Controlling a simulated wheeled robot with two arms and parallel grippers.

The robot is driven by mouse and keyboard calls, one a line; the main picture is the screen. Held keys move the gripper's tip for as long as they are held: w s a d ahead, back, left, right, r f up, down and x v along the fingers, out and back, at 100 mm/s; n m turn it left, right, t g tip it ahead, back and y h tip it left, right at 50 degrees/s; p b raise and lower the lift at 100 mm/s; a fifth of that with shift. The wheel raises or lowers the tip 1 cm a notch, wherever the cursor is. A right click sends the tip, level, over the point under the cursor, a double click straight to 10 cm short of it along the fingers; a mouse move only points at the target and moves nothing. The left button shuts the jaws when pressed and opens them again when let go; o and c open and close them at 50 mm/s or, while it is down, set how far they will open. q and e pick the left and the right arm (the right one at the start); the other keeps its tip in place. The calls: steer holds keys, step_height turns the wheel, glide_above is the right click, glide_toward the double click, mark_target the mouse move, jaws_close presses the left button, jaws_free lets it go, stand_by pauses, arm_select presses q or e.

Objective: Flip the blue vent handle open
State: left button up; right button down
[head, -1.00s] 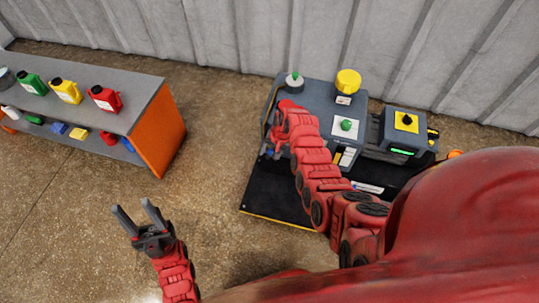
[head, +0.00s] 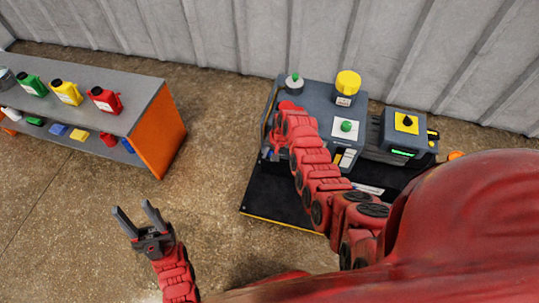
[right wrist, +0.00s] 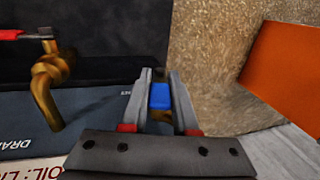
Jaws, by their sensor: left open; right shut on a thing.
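The blue vent handle (right wrist: 160,96) shows in the right wrist view between the two grey fingers of my right gripper (right wrist: 160,88). The fingers are shut on it, with a bit of brass visible just below the blue part. In the head view my right arm reaches over the left side of the grey furnace unit (head: 309,92) and hides most of the handle. My left gripper (head: 138,218) is open and empty over the bare floor, well away from the unit.
A brass valve (right wrist: 50,75) with a red handle (right wrist: 22,35) stands left of my right gripper. A grey-topped shelf (head: 135,95) with orange side holds several coloured jugs. Corrugated wall lies behind. Floor between shelf and unit is clear.

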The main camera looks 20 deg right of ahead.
steer(key=shift+a+g+h, duration=0.2)
steer(key=shift+g+h, duration=0.2)
steer(key=shift+h, duration=0.3)
steer(key=shift+w+a+f+g+h+b, duration=0.1)
steer(key=shift+f+g+h+b, duration=0.1)
steer(key=shift+g+h+b, duration=0.25)
steer(key=shift+r, duration=0.15)
steer(key=c, duration=0.7)
jaws_free()
steer(key=shift+r, duration=0.1)
